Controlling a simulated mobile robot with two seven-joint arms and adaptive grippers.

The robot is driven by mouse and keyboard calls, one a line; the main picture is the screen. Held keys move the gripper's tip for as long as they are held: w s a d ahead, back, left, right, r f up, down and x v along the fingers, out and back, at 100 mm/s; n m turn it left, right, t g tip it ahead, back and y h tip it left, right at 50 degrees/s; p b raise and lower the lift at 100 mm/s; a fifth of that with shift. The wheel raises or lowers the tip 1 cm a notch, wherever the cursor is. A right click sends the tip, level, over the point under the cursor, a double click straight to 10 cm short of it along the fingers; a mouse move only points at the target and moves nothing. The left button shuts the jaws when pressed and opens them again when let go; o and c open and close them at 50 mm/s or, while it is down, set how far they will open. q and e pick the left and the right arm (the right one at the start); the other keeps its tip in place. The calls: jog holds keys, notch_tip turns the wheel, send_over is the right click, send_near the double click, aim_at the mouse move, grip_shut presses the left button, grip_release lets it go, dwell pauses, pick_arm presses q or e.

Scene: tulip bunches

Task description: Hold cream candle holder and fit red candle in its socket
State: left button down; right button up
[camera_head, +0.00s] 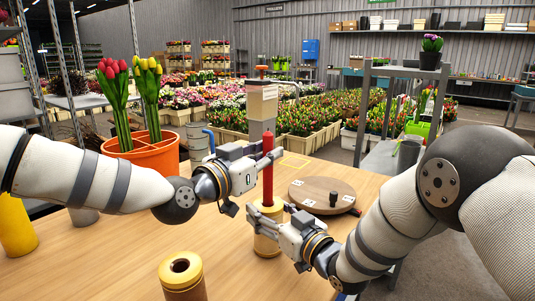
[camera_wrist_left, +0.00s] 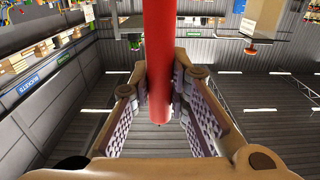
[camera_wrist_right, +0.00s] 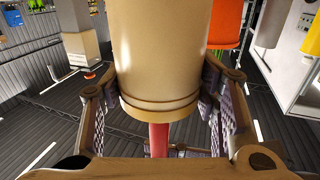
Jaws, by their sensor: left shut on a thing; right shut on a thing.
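The red candle (camera_head: 268,178) stands upright above the table, held by my left gripper (camera_head: 262,156), which is shut around its shaft. The candle also fills the middle of the left wrist view (camera_wrist_left: 158,50). The cream candle holder (camera_head: 267,241) is upright directly below it. My right gripper (camera_head: 268,220) is shut on the holder near its top. In the right wrist view the holder (camera_wrist_right: 165,50) sits between the fingers, and the candle (camera_wrist_right: 159,139) lines up with its rimmed end. I cannot tell how deep the candle's lower end is in the socket, which is hidden.
A second tan holder (camera_head: 182,276) with a dark socket stands at the front of the table (camera_head: 110,265). An orange pot (camera_head: 150,158) with red and yellow tulips is at the left. A round wooden board (camera_head: 320,194) lies to the right. A yellow cylinder (camera_head: 15,227) stands far left.

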pick_arm(q)
jog(key=shift+f, duration=0.15)
jog(key=c, duration=1.5)
grip_release()
jog(key=shift+c, duration=0.2)
jog(key=v, duration=1.2)
pick_arm(e)
jog(key=o, duration=1.4)
